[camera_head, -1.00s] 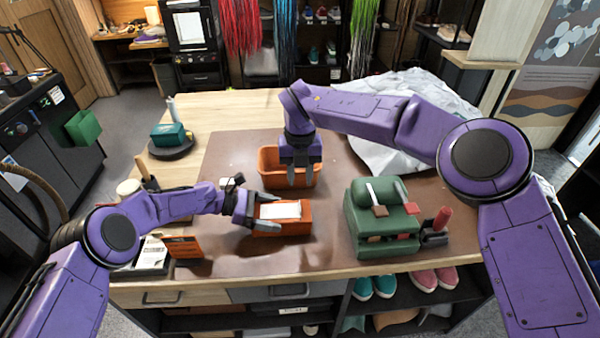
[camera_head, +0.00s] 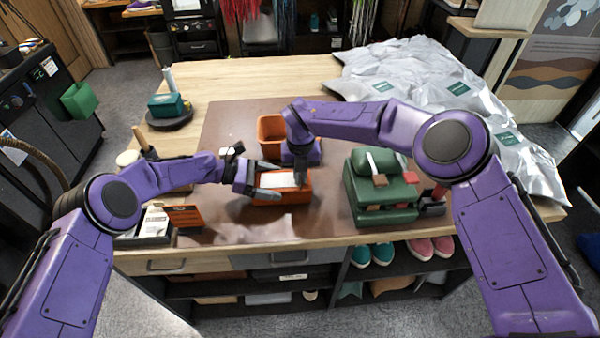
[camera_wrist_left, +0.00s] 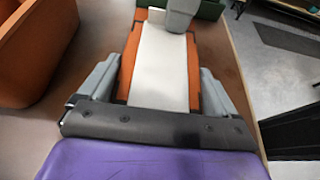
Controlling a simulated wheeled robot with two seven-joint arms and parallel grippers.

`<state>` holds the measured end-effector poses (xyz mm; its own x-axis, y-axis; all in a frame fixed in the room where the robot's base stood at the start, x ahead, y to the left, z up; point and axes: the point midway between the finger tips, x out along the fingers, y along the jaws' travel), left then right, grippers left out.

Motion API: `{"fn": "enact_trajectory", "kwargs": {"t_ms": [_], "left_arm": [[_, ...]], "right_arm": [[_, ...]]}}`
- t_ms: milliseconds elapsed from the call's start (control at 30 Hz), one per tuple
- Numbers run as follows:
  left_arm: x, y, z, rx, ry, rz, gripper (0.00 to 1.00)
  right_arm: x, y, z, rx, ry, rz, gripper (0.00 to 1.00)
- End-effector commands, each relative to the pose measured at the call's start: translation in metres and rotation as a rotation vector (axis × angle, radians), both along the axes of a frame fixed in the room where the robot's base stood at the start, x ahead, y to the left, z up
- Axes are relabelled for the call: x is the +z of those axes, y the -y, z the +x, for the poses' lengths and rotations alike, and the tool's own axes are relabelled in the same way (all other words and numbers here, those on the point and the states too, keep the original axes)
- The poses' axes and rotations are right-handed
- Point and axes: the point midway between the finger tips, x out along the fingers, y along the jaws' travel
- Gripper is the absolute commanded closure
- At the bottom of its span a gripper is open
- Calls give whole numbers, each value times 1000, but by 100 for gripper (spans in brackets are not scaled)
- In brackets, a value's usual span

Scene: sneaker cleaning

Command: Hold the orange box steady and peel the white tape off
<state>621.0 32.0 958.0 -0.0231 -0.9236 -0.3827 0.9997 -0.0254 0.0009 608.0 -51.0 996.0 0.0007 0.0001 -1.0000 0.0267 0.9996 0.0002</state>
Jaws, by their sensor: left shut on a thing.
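The small orange box (camera_head: 307,190) lies on the brown mat, with a flat white tape strip (camera_head: 281,179) along its top. In the left wrist view the white tape (camera_wrist_left: 160,70) runs lengthwise over the orange box (camera_wrist_left: 128,68) and looks flat on it. My left gripper (camera_head: 275,181) is shut on the box, one finger along each long side (camera_wrist_left: 158,85). My right gripper (camera_head: 301,178) points down at the box's right end. Its grey fingertip covers the far end of the tape in the left wrist view; whether it grips the tape is hidden.
An open orange bin (camera_head: 270,128) stands just behind the box, partly hidden by my right arm. A green case (camera_head: 385,205) with brushes stands to the right. A black tray with a card (camera_head: 155,225) and an orange card (camera_head: 184,215) are at left. The front mat (camera_head: 250,228) is clear.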

Motion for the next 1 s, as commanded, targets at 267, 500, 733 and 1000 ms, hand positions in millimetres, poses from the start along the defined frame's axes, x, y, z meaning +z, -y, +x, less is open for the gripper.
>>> {"fn": "enact_trajectory", "kwargs": {"t_ms": [267,500,733,1000], "left_arm": [[0,0,0,0,1,0,45],[0,0,0,0,0,0,45],[0,0,0,0,0,0,45],[0,0,0,0,0,0,45]], "right_arm": [[0,0,0,0,0,0,100],[8,0,0,-1,0,1,100],[16,0,0,-1,0,1,100],[26,0,0,-1,0,0,100]]}}
